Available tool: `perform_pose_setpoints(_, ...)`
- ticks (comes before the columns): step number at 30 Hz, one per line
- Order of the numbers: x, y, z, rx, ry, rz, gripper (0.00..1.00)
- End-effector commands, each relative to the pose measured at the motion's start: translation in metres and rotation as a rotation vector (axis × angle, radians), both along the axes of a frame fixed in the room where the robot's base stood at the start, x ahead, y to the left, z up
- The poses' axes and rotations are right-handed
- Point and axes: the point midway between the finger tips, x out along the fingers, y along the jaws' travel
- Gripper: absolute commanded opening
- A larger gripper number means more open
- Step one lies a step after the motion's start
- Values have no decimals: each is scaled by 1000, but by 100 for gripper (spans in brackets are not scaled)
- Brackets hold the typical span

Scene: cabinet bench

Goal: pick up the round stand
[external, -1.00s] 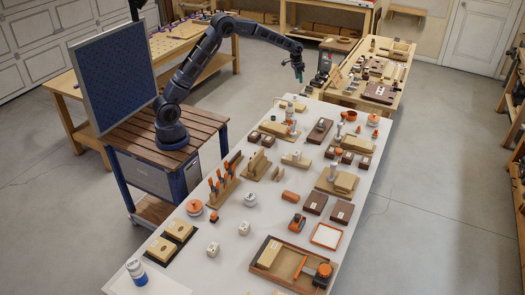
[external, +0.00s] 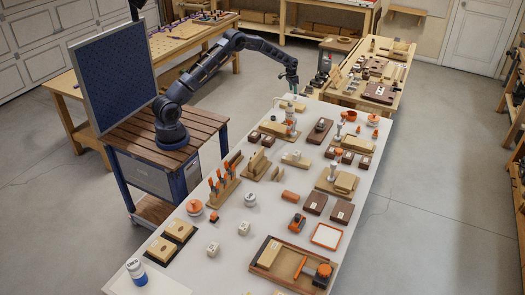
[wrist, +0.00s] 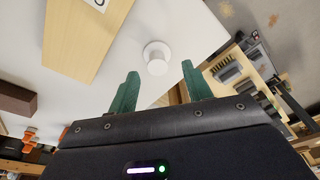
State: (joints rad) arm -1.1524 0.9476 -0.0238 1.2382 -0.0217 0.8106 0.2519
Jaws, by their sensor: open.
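A small white round stand (wrist: 156,57), with a raised disc on a wider round foot, stands on the white tabletop (wrist: 190,25) near its edge in the wrist view. My gripper (wrist: 158,82) is open, and its two green fingers point toward the stand. The stand shows between the finger lines, just beyond the fingertips, and nothing is held. In the external view my gripper (external: 293,90) hangs fingers down above the far end of the bench (external: 255,220). The stand is too small there to tell apart surely.
A light wooden block (wrist: 88,40) lies left of the stand in the wrist view. In the external view, wooden blocks, orange-handled tools (external: 222,182) and a wooden tray (external: 262,272) crowd the bench. A second bench (external: 345,95) stands beyond the far end.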

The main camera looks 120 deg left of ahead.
Motion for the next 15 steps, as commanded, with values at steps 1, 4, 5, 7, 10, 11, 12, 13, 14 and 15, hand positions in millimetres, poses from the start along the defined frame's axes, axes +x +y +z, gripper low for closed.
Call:
perform_pose_setpoints(1, 0, 1, -3, 0, 0, 0, 50)
perform_pose_setpoints(4, 2, 1, -7, 1, -1, 0, 50)
perform_pose_setpoints(5, 2, 1, -8, 1, -1, 0, 50)
perform_pose_setpoints(7, 4, 2, -15, -1, 1, 0, 50)
perform_pose_setpoints(10, 9, 4, -27, -2, 0, 0, 50)
perform_pose_setpoints(11, 10, 4, -31, -2, 0, 0, 50)
perform_pose_setpoints(12, 12, 6, -36, -1, 0, 0, 50)
perform_pose_setpoints(13, 12, 6, -41, -1, 1, 1, 50)
perform_pose_setpoints(14, 12, 7, -44, -1, 1, 1, 50)
perform_pose_setpoints(15, 13, 7, -48, 0, 0, 1, 50)
